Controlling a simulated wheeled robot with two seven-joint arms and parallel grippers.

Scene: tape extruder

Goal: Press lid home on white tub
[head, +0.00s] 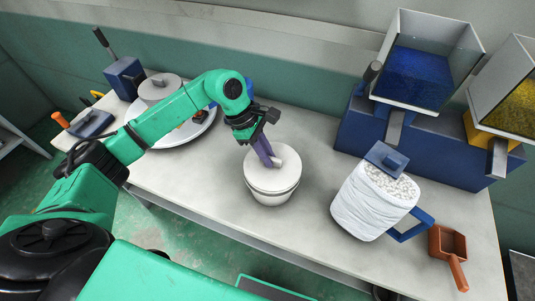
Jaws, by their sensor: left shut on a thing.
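The white tub (272,197) stands upright on the workbench near the middle of the head view. Its round white lid (262,182) lies on top, with a raised handle in the centre. My left gripper (270,157) reaches in from the left above the lid, its fingers pointing down at the handle. It is shut on the lid's handle, which the fingers partly hide. A dark line runs around the tub below the lid; I cannot tell how closely the lid sits all round. My right gripper is not in view.
A white bag of pellets (371,201) with a blue scoop stands right of the tub. An orange-brown scoop (448,250) lies farther right. Hoppers of blue (412,78) and yellow (519,108) pellets stand behind. A round white tray (190,131) is at left. Bare bench (213,186) lies left of the tub.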

